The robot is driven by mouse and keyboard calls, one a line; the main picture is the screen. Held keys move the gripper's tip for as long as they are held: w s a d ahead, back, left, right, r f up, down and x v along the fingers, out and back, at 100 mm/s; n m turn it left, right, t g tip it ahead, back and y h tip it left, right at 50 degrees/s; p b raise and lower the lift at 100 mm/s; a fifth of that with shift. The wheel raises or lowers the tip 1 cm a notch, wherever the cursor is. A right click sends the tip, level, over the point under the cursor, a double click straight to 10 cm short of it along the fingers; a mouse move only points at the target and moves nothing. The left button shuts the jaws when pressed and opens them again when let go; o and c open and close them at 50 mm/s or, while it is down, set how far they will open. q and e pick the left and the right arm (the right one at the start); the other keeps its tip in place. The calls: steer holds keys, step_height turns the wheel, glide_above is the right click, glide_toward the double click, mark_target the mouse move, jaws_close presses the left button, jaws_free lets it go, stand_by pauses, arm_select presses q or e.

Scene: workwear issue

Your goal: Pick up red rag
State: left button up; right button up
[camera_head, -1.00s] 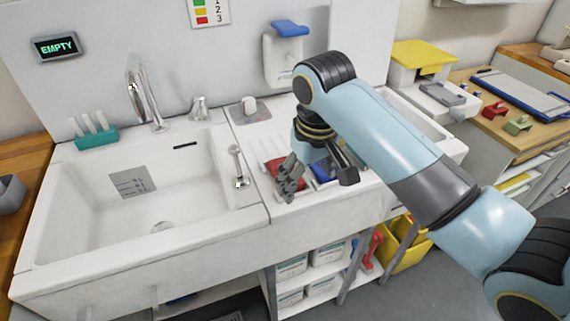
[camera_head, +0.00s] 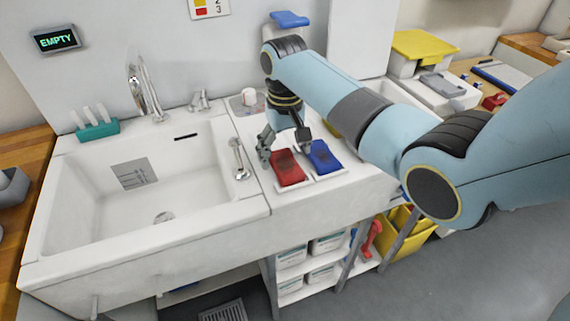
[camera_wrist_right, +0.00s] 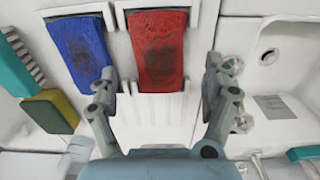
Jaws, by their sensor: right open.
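The red rag (camera_head: 286,167) lies in a white tray on the counter right of the sink, with a dark stain on it. It also shows in the right wrist view (camera_wrist_right: 158,48), top centre. The blue rag (camera_head: 322,156) lies in the tray section beside it and shows in the wrist view (camera_wrist_right: 80,50). My right gripper (camera_head: 285,150) is open and empty, above the back end of the red rag. In the wrist view its fingers (camera_wrist_right: 160,92) are spread to either side of the rag's near end. My left gripper is out of view.
The sink basin (camera_head: 75,200) with its tap (camera_head: 143,90) is to the left. A chrome fitting (camera_head: 238,160) stands near the gripper. In the wrist view a yellow and green sponge (camera_wrist_right: 50,111) lies left of the blue rag. The counter's front edge is clear.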

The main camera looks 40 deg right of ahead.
mark_target(285, 163)
steer(key=shift+f, duration=1.55)
steer(key=c, duration=1.3)
steer(key=shift+o, duration=0.2)
